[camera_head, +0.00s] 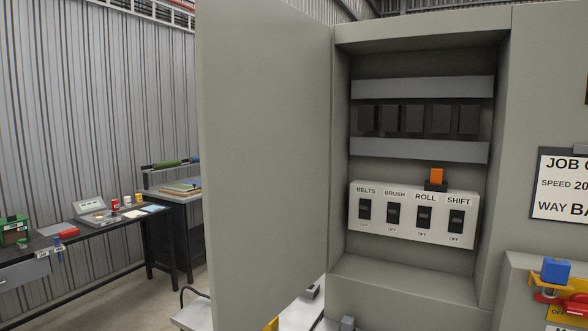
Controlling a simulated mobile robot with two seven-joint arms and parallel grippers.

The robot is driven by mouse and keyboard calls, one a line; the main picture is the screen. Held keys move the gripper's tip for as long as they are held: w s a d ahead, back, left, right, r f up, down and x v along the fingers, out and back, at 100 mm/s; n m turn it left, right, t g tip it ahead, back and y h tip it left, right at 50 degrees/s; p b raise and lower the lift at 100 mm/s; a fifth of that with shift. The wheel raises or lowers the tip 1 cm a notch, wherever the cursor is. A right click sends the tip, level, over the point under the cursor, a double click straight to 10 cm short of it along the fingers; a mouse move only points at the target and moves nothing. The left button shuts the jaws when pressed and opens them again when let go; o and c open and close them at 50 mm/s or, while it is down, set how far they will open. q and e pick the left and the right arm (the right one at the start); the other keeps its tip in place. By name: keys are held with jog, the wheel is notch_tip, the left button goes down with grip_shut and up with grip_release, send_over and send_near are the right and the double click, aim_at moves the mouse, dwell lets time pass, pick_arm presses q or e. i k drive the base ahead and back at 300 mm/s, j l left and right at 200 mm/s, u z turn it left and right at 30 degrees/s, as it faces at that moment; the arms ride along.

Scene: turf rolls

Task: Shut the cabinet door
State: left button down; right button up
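The grey cabinet door (265,160) stands wide open, swung out to the left of the cabinet opening. Its right edge meets the left side of the cabinet (420,28), and its free edge is on the left. No handle shows on the face I see. Inside the open cabinet, a white switch panel (380,231) carries switches labelled BELTS, BRUSH, ROLL and SHIFT, with OFF marked below them. An orange block (437,175) sits in a dark holder just above the panel. I make out neither of my grippers in the head view.
A job card (562,185) hangs right of the opening. A blue block on a yellow and red fitting (557,271) stands at lower right. White and grey parts (300,313) show below the door. A workbench (90,235) with small items stands at far left.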

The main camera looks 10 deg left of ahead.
aim_at(263, 70)
jog(key=i+j+z, duration=0.2)
jog(key=j+z, duration=0.3)
jog(key=j, duration=0.85)
jog(key=j+z, duration=0.5)
jog(key=j, duration=0.85)
jog(key=k, duration=0.05)
